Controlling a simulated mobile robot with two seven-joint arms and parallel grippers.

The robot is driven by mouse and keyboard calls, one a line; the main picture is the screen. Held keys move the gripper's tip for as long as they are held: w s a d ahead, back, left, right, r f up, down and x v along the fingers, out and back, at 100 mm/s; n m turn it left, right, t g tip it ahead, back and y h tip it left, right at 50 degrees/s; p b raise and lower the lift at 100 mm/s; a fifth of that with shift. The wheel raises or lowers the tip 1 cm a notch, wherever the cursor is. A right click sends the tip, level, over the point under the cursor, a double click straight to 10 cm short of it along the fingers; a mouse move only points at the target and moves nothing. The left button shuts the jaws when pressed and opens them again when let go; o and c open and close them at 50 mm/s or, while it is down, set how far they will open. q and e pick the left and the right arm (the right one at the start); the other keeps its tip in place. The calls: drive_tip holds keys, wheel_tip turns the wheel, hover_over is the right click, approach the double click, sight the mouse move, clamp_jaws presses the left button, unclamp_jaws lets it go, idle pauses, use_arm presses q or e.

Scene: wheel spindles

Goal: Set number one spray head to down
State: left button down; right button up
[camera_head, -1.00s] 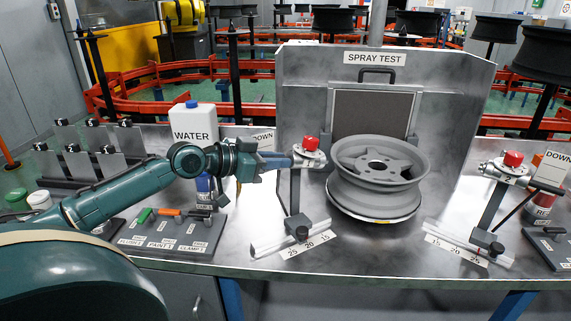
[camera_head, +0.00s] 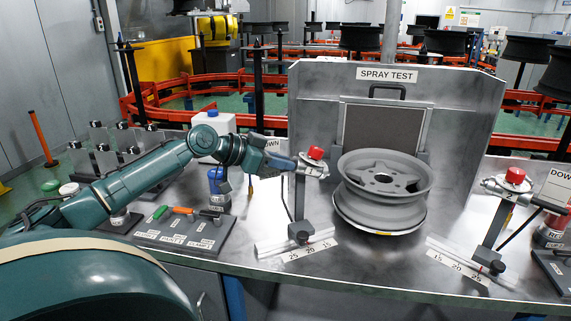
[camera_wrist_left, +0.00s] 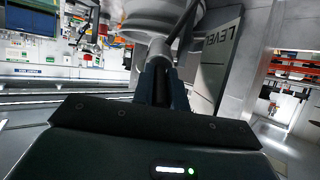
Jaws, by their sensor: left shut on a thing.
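The left spray head (camera_head: 312,168), with a red knob (camera_head: 316,153) on top, sits on an upright post left of the wheel. Its nozzle end slopes down to the right, toward the wheel. A second spray head (camera_head: 510,188) with a red knob stands at the right; no number can be read on either. My left gripper (camera_head: 290,163) is shut on the rear part of the left spray head. In the left wrist view, the left gripper (camera_wrist_left: 163,88) has a dark rod-like part between its fingers. My right gripper is not in view.
A grey wheel (camera_head: 385,185) stands on the bench before the SPRAY TEST panel (camera_head: 387,75). A WATER canister (camera_head: 210,130) and a tool board (camera_head: 180,232) lie near my left arm. A DOWN card (camera_head: 557,187) stands at the right; a LEVEL sign (camera_wrist_left: 220,45) shows in the left wrist view.

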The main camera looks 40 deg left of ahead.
use_arm(q)
drive_tip(key=c, duration=1.4)
unclamp_jaws()
drive_tip(key=b+v, duration=0.1)
drive_tip(key=v, duration=1.2)
drive_tip(key=shift+a, duration=0.1)
